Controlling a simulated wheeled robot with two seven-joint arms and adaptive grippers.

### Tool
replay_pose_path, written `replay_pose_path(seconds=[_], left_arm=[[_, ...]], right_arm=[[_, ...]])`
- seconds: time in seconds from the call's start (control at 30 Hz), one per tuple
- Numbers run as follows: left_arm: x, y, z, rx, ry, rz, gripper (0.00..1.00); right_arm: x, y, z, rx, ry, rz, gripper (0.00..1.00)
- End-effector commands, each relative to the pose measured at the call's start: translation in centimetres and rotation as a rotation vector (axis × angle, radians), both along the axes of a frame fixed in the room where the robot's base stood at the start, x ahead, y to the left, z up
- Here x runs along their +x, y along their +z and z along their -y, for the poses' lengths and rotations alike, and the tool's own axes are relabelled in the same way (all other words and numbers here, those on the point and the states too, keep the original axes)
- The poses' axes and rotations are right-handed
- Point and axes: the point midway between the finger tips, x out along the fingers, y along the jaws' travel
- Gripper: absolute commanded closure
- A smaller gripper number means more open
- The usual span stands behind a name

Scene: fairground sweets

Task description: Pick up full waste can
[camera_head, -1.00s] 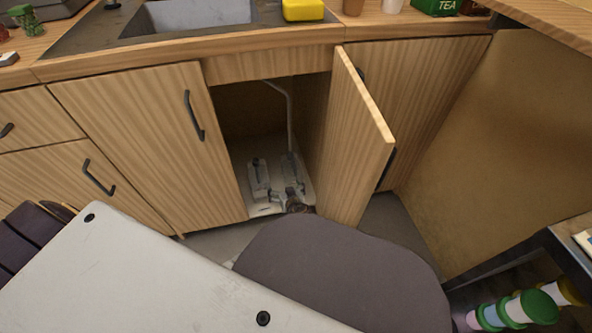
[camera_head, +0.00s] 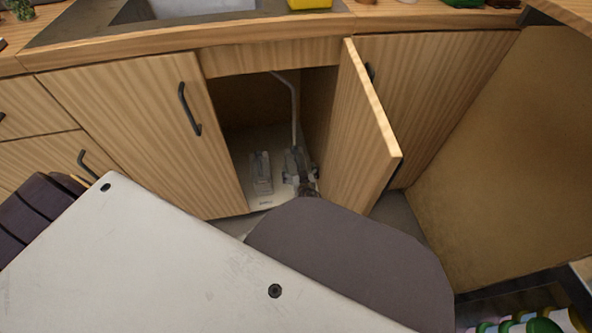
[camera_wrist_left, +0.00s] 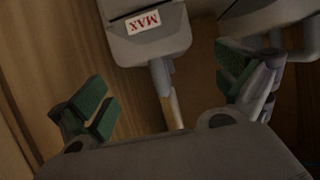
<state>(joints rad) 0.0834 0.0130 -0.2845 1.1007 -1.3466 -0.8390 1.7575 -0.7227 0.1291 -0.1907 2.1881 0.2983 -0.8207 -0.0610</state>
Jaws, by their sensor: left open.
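A pale can-like thing (camera_head: 268,202) stands low in the open cabinet under the sink; I take it to be the waste can. Its front edge carries a small dark mark, and my arm hides much of it. What fills it cannot be seen. My left gripper (camera_head: 299,166) is inside the cabinet, above the right part of it. In the left wrist view, my left gripper (camera_wrist_left: 165,92) is open, its green-padded fingers wide apart. A grey part with a red MAX label (camera_wrist_left: 146,27) shows upside down beyond the fingers. I cannot tell whether they touch anything. My right gripper is not in view.
The open cabinet door (camera_head: 362,135) stands close to the right of my left gripper. A closed door (camera_head: 135,125) bounds the opening on the left. A pale pipe (camera_head: 294,108) comes down inside the cabinet. The worktop (camera_head: 190,40) lies above.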

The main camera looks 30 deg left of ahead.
Motion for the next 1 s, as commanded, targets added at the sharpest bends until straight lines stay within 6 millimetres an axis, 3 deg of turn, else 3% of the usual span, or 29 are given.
replay_pose_path(seconds=[0.23,0.73,1.0], left_arm=[[1.2,-0.7,-0.9,0.0,0.001,0.0,0.0],[1.6,-0.8,-1.2,0.001,0.001,0.001,0.0],[3.3,-1.7,-2.4,0.0,0.001,0.001,0.0]], right_arm=[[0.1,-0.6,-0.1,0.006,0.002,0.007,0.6],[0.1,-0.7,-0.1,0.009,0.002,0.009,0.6],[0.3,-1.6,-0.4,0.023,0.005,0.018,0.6]])
